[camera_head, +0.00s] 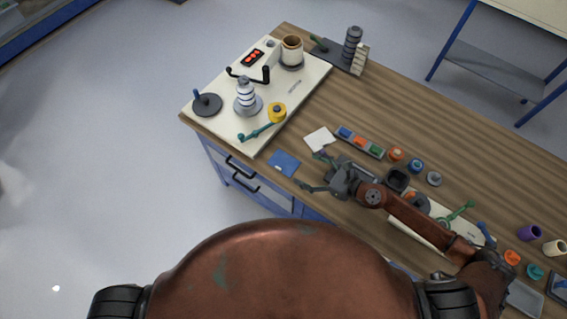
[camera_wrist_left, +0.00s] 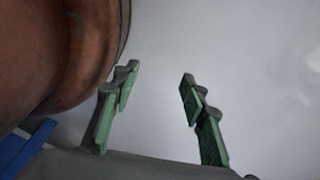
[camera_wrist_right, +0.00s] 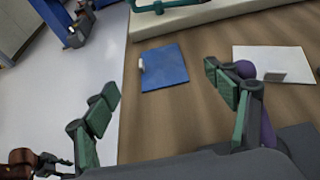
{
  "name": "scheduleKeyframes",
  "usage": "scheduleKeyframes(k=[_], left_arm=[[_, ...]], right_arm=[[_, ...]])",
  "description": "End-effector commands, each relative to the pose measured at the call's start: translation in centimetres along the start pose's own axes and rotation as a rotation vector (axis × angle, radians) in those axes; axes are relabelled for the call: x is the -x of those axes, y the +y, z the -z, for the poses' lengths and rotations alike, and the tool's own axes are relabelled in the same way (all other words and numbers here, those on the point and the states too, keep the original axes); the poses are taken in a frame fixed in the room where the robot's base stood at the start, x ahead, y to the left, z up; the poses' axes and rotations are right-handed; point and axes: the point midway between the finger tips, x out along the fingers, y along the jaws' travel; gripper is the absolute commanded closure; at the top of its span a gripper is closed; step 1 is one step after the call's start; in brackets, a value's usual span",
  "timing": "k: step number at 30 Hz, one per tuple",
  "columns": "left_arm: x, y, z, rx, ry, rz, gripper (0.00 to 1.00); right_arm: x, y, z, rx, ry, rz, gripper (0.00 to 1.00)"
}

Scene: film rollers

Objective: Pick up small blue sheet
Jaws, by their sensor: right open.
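The small blue sheet (camera_head: 284,163) lies flat on the wooden table near its front edge, below the cream board. In the right wrist view the blue sheet (camera_wrist_right: 164,68) lies ahead, between the two fingers in the picture, with a small pale tab standing on its left side. My right gripper (camera_head: 312,171) is open and empty, just right of the sheet and apart from it; it also shows in the right wrist view (camera_wrist_right: 165,105). My left gripper (camera_wrist_left: 158,88) is open and empty over bare floor, and is not seen in the head view.
A white sheet (camera_head: 320,139) lies right of the blue one, with a purple object (camera_wrist_right: 268,125) beside my right finger. The cream board (camera_head: 296,82) carries cranks and rollers. A tray of coloured pieces (camera_head: 360,142) and several small pots stand further right.

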Motion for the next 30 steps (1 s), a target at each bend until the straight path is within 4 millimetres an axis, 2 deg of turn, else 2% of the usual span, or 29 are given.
scheduleKeyframes(k=[3, 9, 16, 24, 30], left_arm=[[0.6, -0.1, 0.7, -0.001, 0.009, 0.001, 0.6], [0.8, -0.2, -0.1, 0.0, 0.0, 0.002, 0.6], [0.8, -0.2, -0.9, 0.001, -0.012, 0.002, 0.6], [0.6, -0.2, -1.0, 0.001, -0.013, 0.002, 0.6], [0.6, -0.2, -0.9, 0.001, -0.012, 0.002, 0.6]], right_arm=[[-2.1, 0.1, -0.5, 0.002, -0.004, -0.002, 0.22], [-5.0, 0.1, -0.3, 0.0, -0.002, 0.0, 0.22], [-6.7, 0.0, -0.2, -0.001, -0.002, 0.0, 0.22], [-10.3, 0.0, -0.1, -0.001, -0.001, 0.001, 0.22], [-10.8, 0.0, -0.1, -0.001, 0.0, 0.002, 0.22]])
